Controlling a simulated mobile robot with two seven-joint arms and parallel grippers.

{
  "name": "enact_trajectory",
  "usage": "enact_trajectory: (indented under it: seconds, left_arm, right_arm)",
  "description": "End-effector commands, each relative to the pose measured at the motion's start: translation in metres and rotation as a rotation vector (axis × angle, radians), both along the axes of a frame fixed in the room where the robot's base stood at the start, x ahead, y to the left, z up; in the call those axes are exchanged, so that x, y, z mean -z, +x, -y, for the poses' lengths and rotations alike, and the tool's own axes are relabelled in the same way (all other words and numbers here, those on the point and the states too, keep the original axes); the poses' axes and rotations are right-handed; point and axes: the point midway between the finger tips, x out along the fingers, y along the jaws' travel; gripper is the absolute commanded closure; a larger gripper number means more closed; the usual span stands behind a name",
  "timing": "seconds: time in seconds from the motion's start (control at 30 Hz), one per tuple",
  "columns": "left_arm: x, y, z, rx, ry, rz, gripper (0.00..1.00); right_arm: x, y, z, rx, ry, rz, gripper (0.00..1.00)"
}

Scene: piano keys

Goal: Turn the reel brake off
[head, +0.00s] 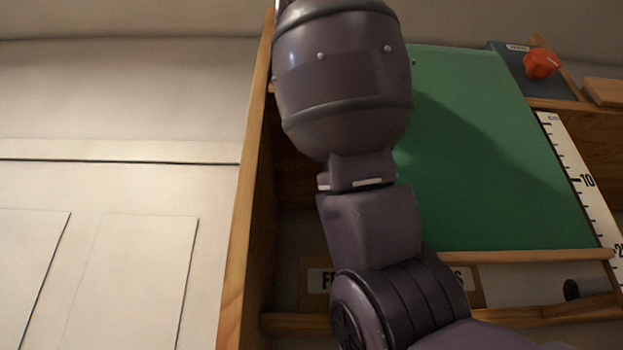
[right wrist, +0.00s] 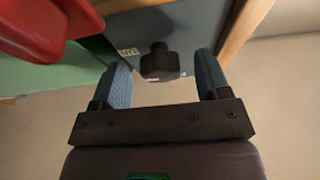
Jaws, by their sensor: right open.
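A blue-grey panel (head: 510,62) with a red knob (head: 541,63) and a small white label is at the top right of the head view. In the right wrist view a blue-grey panel (right wrist: 185,30) carries a small label and a black knob (right wrist: 160,60). A red part (right wrist: 45,28), probably the red knob, fills that view's upper left corner. My right gripper (right wrist: 162,64) is open, its blue fingers on either side of the black knob in the picture. No contact shows, and depth is hard to tell. My left gripper is not in view.
An arm of mine crosses the middle of the head view and hides part of a wooden frame (head: 245,215). A green sheet (head: 490,150) stands behind it, beside a white numbered scale (head: 583,180). A partly covered lettered sign (head: 318,281) is below. The left side is pale wall.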

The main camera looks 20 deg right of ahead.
Motion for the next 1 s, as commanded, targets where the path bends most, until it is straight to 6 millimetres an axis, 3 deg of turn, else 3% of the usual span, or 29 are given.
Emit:
enact_trajectory:
  seconds: [0.2,0.53,1.0]
  left_arm:
    - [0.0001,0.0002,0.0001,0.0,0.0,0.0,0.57]
    - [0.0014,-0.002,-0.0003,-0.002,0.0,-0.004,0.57]
    - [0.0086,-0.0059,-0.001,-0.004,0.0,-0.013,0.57]
  right_arm:
    - [0.0003,0.0004,0.0001,0.0,0.0,0.0,0.31]
    - [0.0002,0.0002,0.0001,0.0,0.0,-0.001,0.8]
    - [0.0006,-0.0006,0.0011,-0.001,-0.126,-0.035,0.8]
